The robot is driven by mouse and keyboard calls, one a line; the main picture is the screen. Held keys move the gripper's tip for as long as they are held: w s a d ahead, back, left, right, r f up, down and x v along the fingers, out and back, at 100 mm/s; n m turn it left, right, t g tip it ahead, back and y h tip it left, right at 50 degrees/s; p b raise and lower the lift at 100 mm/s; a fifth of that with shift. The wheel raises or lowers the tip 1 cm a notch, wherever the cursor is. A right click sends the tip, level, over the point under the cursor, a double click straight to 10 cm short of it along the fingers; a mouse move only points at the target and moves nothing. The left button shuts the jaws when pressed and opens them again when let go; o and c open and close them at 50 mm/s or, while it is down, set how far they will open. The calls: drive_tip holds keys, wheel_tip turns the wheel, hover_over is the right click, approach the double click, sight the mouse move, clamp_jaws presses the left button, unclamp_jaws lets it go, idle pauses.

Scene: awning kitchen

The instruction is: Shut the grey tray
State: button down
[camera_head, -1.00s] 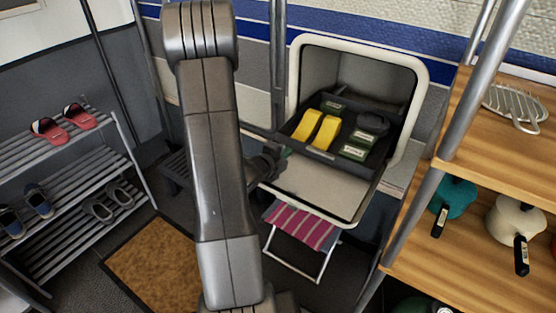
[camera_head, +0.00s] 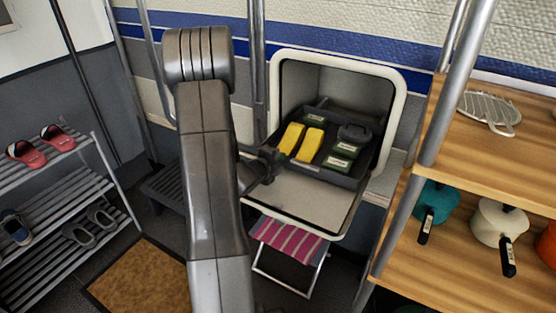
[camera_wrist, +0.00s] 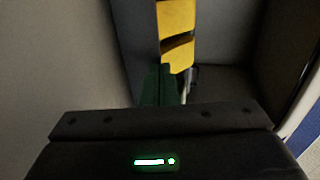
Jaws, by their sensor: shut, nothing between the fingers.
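The grey tray (camera_head: 322,178) sits out over the lowered flap of a cream-framed wall hatch. It holds two yellow items (camera_head: 302,141), several dark green boxes (camera_head: 341,161) and a dark round item. My gripper (camera_head: 272,158) is by the tray's left front corner; I cannot tell whether it touches. My gripper is shut and empty. In the wrist view its green fingers (camera_wrist: 160,85) point toward a yellow item (camera_wrist: 177,35), with grey surfaces around it.
The cream hatch frame (camera_head: 397,100) surrounds the opening. A striped folding stool (camera_head: 288,238) stands below the flap. Wooden shelves with pots (camera_head: 497,222) and a metal pole stand close on the right. A shoe rack (camera_head: 65,195) is at left, and a brown mat (camera_head: 140,275) lies on the floor.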

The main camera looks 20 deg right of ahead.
drive_tip(key=w+d, duration=0.4)
drive_tip(key=d, duration=0.1)
drive_tip(key=w+d+p, duration=0.1)
drive_tip(key=w+d, duration=0.4)
drive_tip(key=w+d+p, duration=0.1)
drive_tip(key=w+d, duration=0.3)
drive_tip(key=d, duration=0.1)
drive_tip(key=shift+w+d, duration=0.25)
drive_tip(key=shift+w, duration=0.15)
drive_tip(key=shift+w+d+r, duration=0.1)
drive_tip(key=shift+w+d, duration=0.05)
